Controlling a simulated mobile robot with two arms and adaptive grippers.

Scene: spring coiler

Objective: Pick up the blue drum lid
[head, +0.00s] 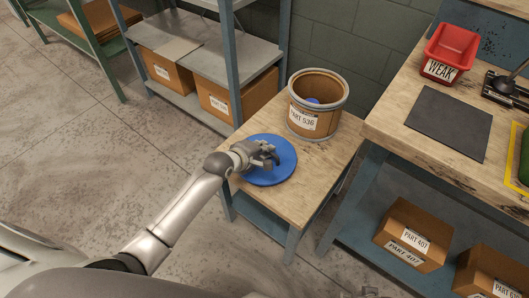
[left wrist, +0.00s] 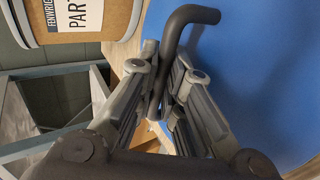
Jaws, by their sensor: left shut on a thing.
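The blue drum lid (head: 285,175) is a flat round disc at the small wooden-topped table, in front of the drum. My left gripper (head: 268,157) is over the lid and shut on its dark bent handle (left wrist: 188,18). In the left wrist view the two fingers of the left gripper (left wrist: 160,105) close around the handle, with the blue lid (left wrist: 260,80) behind. I cannot tell whether the lid touches the tabletop. A small grey part at the bottom edge of the head view may be my right gripper; its fingers do not show clearly.
The workbench (head: 385,125) at right holds a red bin (head: 450,50) and a dark mat (head: 450,122). A shelf (head: 215,60) with boxes stands behind left.

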